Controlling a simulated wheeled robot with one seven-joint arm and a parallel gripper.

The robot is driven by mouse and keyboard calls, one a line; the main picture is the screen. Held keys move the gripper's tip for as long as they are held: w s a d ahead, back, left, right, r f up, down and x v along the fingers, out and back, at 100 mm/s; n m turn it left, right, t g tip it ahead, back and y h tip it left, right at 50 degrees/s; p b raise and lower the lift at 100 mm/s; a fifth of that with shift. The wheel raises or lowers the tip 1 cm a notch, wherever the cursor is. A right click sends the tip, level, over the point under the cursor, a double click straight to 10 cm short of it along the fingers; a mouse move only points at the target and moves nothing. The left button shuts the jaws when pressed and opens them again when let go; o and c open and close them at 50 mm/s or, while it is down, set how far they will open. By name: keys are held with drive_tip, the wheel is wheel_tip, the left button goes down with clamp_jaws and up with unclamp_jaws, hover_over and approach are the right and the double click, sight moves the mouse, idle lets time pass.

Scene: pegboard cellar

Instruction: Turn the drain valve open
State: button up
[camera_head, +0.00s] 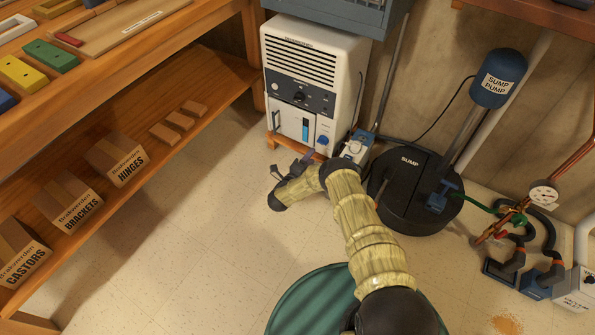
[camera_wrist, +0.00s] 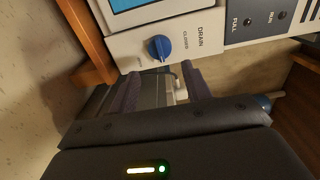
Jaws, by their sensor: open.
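The drain valve is a round blue knob (camera_head: 323,141) low on the front of a white dehumidifier (camera_head: 312,60). In the wrist view the blue knob (camera_wrist: 158,47) sits on a white panel beside the words DRAIN and CLOSED. A pale ridge or mark shows on the knob; its exact setting is hard to read. My gripper (camera_head: 297,163) is just in front of and below the knob, apart from it. In the wrist view the gripper's two dark fingers (camera_wrist: 163,82) are spread and empty, with the knob beyond their tips.
The dehumidifier stands on a low wooden stand (camera_head: 274,148). A small blue-and-white box (camera_head: 356,146) and a black sump lid (camera_head: 412,190) are to its right. A wooden shelf (camera_head: 190,105) with boxes runs along the left. Open tiled floor (camera_head: 190,230) lies between.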

drive_tip(key=p+v, duration=0.3)
drive_tip(key=v, duration=0.6)
drive_tip(key=w+a+r+n+t+y+p, duration=0.1)
drive_tip(key=w+a+r+n+y, duration=0.25)
drive_tip(key=w+r, duration=0.2)
drive_tip(key=w+a+r+n+y+p, duration=0.1)
drive_tip(key=w+a+r+n+y, duration=0.25)
drive_tip(key=r, duration=0.35)
wheel_tip(320, 180, up, 12)
drive_tip(key=a+n+g+y+p, duration=0.1)
drive_tip(key=n+g+y+p, duration=0.1)
drive_tip(key=n+y, duration=0.5)
drive_tip(key=s+d+r+n+g+h+p, duration=0.1)
drive_tip(key=s+d+r+n+g, duration=0.25)
drive_tip(key=s+r, duration=0.3)
drive_tip(key=s+d+r+n+g+p, duration=0.2)
drive_tip(key=s+d+r+n, duration=0.35)
drive_tip(key=r, duration=0.25)
drive_tip(key=s+d+r+n+g+h+p, duration=0.1)
drive_tip(key=s+d+r+g, duration=0.3)
drive_tip(key=s, duration=0.8)
drive_tip(key=s+d+r+n+g+h+p, duration=0.1)
drive_tip(key=s+d+r, duration=0.35)
drive_tip(key=s, duration=0.65)
wheel_tip(320, 180, up, 38)
drive_tip(key=p, duration=3.8)
drive_tip(key=shift+s+d+f, duration=0.2)
drive_tip(key=shift+d+f, duration=0.05)
drive_tip(key=shift+d, duration=0.1)
